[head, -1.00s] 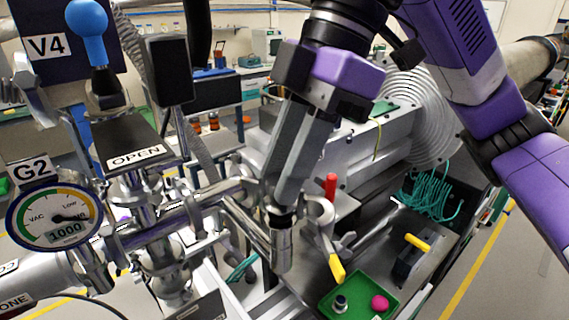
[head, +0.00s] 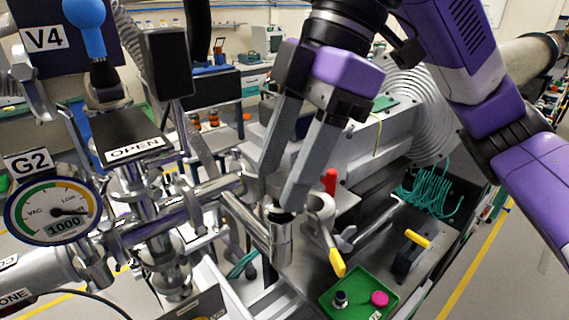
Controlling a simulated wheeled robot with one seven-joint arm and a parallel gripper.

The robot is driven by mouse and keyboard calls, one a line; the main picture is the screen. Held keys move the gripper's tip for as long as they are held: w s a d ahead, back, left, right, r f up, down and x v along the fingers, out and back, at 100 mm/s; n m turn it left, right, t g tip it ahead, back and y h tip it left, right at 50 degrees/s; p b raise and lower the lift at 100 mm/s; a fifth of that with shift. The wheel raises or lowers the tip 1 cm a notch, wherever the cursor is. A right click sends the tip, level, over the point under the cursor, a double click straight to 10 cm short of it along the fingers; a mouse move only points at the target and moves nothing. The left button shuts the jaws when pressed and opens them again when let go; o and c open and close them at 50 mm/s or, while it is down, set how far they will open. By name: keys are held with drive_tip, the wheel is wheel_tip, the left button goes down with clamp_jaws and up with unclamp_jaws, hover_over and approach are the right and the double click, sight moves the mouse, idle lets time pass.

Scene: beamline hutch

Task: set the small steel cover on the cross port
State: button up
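The port of the cross is a short upright steel tube (head: 281,245) at the lower middle, joined to a slanting steel pipe. A small dark, round piece (head: 281,215) sits at its top; it looks like the cover, but its edge is partly hidden by a fingertip. I cannot tell if it lies fully flat. My gripper (head: 277,203) points down at the port from above. Its two grey fingers are spread apart, with the right fingertip just over the dark piece and the left one beside it. Nothing shows held between them.
A green tray (head: 352,310) at the lower right holds a pink knob (head: 379,299) and a dark-and-steel piece (head: 341,299). The G2 gauge (head: 52,211) and pipework crowd the left.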

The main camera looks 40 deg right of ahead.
drive_tip(key=shift+r, duration=0.1)
drive_tip(key=v, duration=0.7)
drive_tip(key=shift+r, duration=0.25)
drive_tip(key=shift+s+d, duration=0.1)
drive_tip(key=shift+d, duration=0.05)
